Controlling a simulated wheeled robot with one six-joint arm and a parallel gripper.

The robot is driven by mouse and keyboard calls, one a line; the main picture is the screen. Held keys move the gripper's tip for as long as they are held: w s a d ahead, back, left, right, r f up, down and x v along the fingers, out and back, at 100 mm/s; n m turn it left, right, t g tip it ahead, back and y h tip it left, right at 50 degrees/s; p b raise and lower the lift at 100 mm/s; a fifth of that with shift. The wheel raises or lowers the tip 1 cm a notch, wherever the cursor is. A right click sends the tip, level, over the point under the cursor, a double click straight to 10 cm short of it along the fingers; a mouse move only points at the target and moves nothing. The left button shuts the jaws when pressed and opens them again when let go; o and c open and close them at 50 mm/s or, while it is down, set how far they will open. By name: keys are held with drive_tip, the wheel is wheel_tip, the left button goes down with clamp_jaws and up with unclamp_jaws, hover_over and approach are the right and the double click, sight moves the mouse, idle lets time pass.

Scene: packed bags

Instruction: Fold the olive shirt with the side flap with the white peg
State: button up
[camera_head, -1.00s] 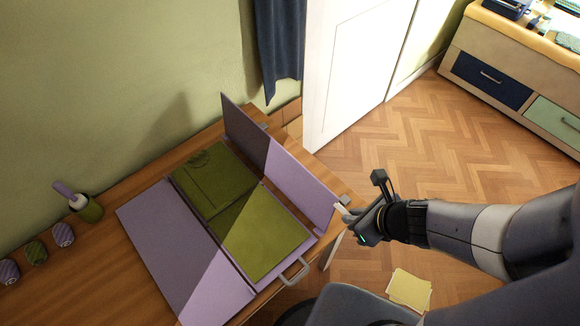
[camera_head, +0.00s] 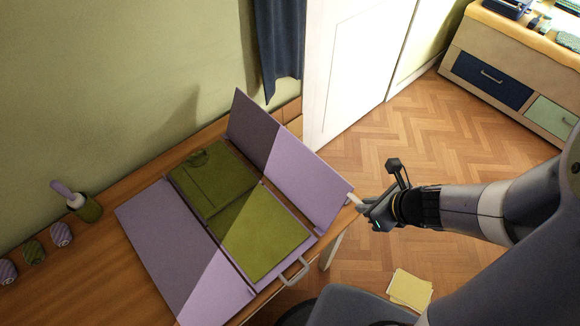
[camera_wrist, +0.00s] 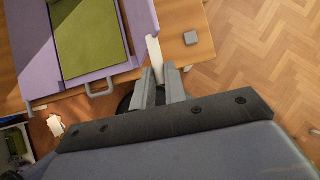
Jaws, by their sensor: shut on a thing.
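The olive shirt (camera_head: 262,232) lies flat on the middle panel of a purple folding board, half in shadow; it also shows in the wrist view (camera_wrist: 88,38). The side flap (camera_head: 305,180) at the board's right stands steeply raised on its hinge, leaning outward from the shirt. The white peg (camera_wrist: 154,52) is at the flap's outer near corner. My gripper (camera_head: 362,203) is shut on the peg, its fingers (camera_wrist: 161,88) on either side of it in the wrist view. The other side flap (camera_head: 165,235) lies flat on the left.
The board has a grey handle (camera_head: 294,272) at its near edge. Yellow sheets (camera_head: 410,289) lie below.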

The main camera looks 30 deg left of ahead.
drive_tip(key=shift+w+d+f, duration=0.25)
drive_tip(key=shift+w+f, duration=0.2)
drive_tip(key=shift+w, duration=0.2)
drive_tip(key=shift+w+d+f+b, duration=0.25)
drive_tip(key=shift+w+f+b, duration=0.2)
drive_tip(key=shift+w+f, duration=0.15)
drive_tip(key=shift+w+d+f+b, duration=0.2)
drive_tip(key=shift+w+f+b, duration=0.3)
drive_tip(key=shift+w, duration=0.15)
drive_tip(key=shift+w+d+f+b, duration=0.2)
drive_tip(key=shift+w+f+b, duration=0.35)
drive_tip(key=shift+f, duration=0.15)
drive_tip(key=shift+w+d+f+b, duration=0.15)
drive_tip(key=shift+w+f+b, duration=0.35)
drive_tip(key=shift+f, duration=0.3)
